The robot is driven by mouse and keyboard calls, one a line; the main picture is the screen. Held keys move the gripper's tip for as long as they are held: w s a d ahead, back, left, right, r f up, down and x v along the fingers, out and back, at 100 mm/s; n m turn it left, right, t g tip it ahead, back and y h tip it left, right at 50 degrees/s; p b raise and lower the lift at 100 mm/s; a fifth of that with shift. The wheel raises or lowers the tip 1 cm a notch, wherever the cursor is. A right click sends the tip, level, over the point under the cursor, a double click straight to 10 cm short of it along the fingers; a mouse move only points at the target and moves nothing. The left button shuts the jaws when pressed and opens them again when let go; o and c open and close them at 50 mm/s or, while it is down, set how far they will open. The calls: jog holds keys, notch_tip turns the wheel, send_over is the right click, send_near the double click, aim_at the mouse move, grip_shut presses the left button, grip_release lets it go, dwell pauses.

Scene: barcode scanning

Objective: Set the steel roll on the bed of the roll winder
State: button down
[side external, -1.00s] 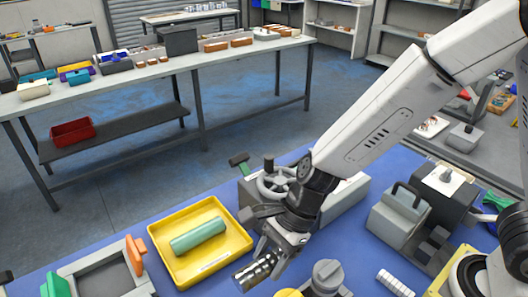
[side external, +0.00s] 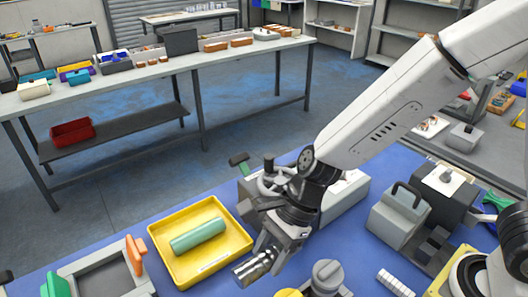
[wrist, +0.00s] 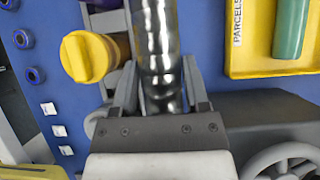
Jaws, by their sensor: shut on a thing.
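The steel roll (side external: 254,268) is a shiny metal cylinder, held tilted over the blue table at the front. My gripper (side external: 272,248) is shut on one end of it, and the other end sticks out toward the lower left. In the wrist view the roll (wrist: 157,40) runs up from between the two fingers of my gripper (wrist: 160,88). A grey machine with a handwheel (side external: 272,182) stands behind my gripper and is partly hidden by it; I cannot tell for certain that it is the roll winder.
A yellow tray (side external: 160,262) holding a green cylinder (side external: 198,236) lies left of my gripper. A grey round-knobbed part (side external: 327,272) and a yellow knob (wrist: 88,57) stand close to the roll. A white segmented cylinder (side external: 394,283) lies to the right. Grey boxes (side external: 397,217) stand farther right.

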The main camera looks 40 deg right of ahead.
aim_at(277, 242)
notch_tip(277, 242, up, 9)
jog(key=shift+r, duration=0.2)
jog(key=shift+w+d+f+n+g, duration=0.25)
jog(key=shift+d+n+g, duration=0.25)
jog(key=shift+n, duration=0.3)
jog(key=shift+w+d+f+n+g, duration=0.1)
jog(key=shift+w+d+n+g, duration=0.1)
jog(key=shift+d+n+g, duration=0.45)
jog(key=w+d+n+t+h, duration=0.1)
jog(key=w+d+n+h, duration=0.25)
jog(key=d+n, duration=0.65)
jog(key=w+d+n+t+h, duration=0.15)
jog(key=d+n+h, duration=0.45)
jog(key=n, duration=0.6)
jog(key=w+d+n+h, duration=0.4)
jog(key=d+n, duration=0.6)
jog(key=n, duration=0.1)
notch_tip(277, 242, down, 4)
jog(key=shift+s+a+f, duration=0.15)
